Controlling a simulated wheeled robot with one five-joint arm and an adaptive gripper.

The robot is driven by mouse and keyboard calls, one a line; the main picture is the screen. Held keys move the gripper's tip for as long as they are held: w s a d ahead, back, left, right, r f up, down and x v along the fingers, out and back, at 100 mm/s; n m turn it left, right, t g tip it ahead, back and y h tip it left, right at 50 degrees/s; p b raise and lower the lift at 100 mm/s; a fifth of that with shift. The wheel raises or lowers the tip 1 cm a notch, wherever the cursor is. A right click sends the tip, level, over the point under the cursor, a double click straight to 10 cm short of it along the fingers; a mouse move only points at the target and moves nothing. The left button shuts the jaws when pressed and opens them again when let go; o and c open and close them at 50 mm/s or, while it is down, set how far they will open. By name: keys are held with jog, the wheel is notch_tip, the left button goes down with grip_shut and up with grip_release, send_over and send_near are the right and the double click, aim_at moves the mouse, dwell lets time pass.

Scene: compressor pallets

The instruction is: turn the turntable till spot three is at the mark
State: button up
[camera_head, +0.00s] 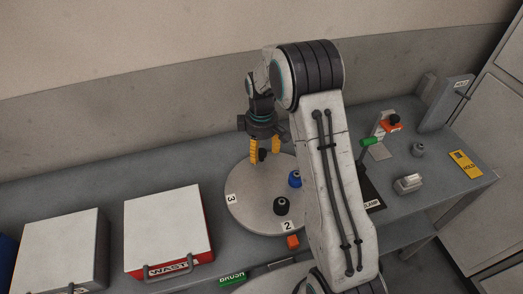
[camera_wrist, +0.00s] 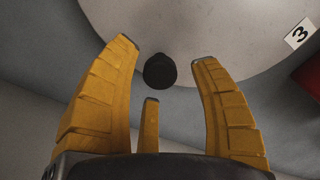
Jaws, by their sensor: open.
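The round grey turntable (camera_head: 243,200) stands on the bench, its right part hidden behind my arm. Label 3 (camera_head: 232,198) is at its left edge and label 2 (camera_head: 287,225) at its front edge. A small orange-red block (camera_head: 292,241), possibly the mark, sits just off the rim beside label 2. My gripper (camera_head: 264,156) points down over the turntable's far part, its yellow fingers apart. A black knob (camera_wrist: 160,71) shows between and just beyond the fingertips in the wrist view, apart from them. Label 3 also shows in the wrist view (camera_wrist: 300,33).
On the turntable are a black-topped piece (camera_head: 281,206) and a blue piece (camera_head: 294,180). A red and white waste box (camera_head: 166,228) stands left of it, with another white-lidded box (camera_head: 60,248) beyond. A clamp fixture (camera_head: 378,148) and small metal parts lie to the right.

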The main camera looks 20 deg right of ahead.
jog(key=shift+f, duration=0.55)
grip_shut()
dwell(0.4)
